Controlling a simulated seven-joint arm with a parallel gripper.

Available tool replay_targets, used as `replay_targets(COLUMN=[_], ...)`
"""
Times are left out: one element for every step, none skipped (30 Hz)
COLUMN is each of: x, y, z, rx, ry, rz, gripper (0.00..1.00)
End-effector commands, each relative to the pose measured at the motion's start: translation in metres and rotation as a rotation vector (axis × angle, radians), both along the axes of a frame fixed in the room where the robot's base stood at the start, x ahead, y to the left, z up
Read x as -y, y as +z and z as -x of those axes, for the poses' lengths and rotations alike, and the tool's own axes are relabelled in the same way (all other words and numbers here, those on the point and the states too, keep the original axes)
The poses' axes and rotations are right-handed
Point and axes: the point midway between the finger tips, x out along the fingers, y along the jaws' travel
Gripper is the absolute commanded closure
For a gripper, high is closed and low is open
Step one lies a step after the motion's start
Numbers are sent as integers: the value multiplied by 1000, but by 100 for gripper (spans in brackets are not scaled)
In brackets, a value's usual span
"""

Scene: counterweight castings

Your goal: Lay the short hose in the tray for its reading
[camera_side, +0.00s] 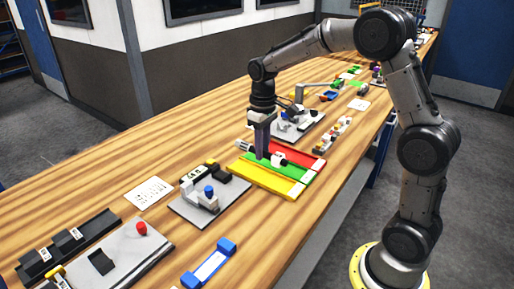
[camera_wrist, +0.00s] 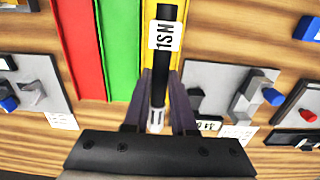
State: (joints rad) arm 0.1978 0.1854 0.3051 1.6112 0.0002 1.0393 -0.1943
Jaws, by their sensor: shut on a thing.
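My gripper (camera_side: 262,154) points down and is shut on a short black hose. In the wrist view the hose (camera_wrist: 162,78) lies between the fingers (camera_wrist: 160,88), with a white label reading "1SN" and a pale metal end toward me. In the side view the hose (camera_side: 279,160) shows on both sides of the fingers. Three long trays lie side by side: red (camera_side: 304,160), green (camera_side: 284,179) and yellow (camera_side: 266,185). In the wrist view the hose covers part of the yellow tray (camera_wrist: 180,100), beside the green one (camera_wrist: 120,50). I cannot tell whether it touches a tray.
A grey plate with a blue-knobbed fixture (camera_side: 208,197) stands left of the trays, and another fixture plate (camera_side: 300,124) stands beyond them. A white printed card (camera_side: 150,192) lies further left. A blue-ended holder (camera_side: 209,264) lies near the front edge. Bare wood separates these.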

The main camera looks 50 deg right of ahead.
Motion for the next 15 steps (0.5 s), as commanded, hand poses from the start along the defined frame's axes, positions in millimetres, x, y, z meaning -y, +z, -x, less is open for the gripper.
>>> replay_targets(x=[0,0,0,0,0,0,0,0,0,-1,-1,-1,-1,-1,-1], y=[1,1,1,1,1,1,1,0,-1,-3,-4,-7,-9,-11,-15], z=[0,0,0,0,0,0,0,0,0,0,0,0,0,0,0], rx=[1,1,1,1,1,1,2,1,1,1,1,0,-1,-1,-1], ry=[1,1,2,2,2,2,2,2,2,2,2,2,2,3,3], rz=[0,0,0,0,0,0,0,0,0,0,0,0,0,0,0], gripper=[100,100,100,100,100,100,100,100,100,100,100,100,100,100,100])
